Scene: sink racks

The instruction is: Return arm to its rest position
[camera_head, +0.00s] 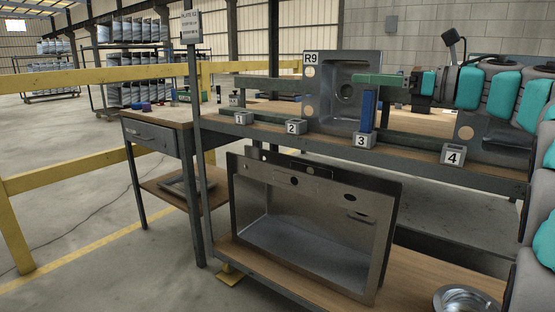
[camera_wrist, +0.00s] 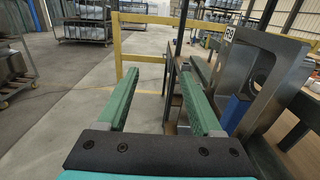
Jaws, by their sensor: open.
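My gripper (camera_head: 380,80) is at the right in the head view, held level above the rack near the marker labelled 3 (camera_head: 363,141). Its green fingers also show in the wrist view (camera_wrist: 158,103), spread apart with nothing between them. In the head view the fingers lie in front of the upright sink panel labelled R9 (camera_head: 330,110) and just above a blue upright block (camera_head: 368,110). I cannot tell whether they touch it. My teal and grey arm (camera_head: 490,88) reaches in from the right edge.
A steel sink (camera_head: 318,225) stands on the lower wooden shelf. Markers 1 (camera_head: 240,118), 2 (camera_head: 293,127) and 4 (camera_head: 453,154) sit along the rack's front rail. A sign post (camera_head: 194,100) and yellow railing (camera_head: 90,75) stand at the left. Open floor lies at the far left.

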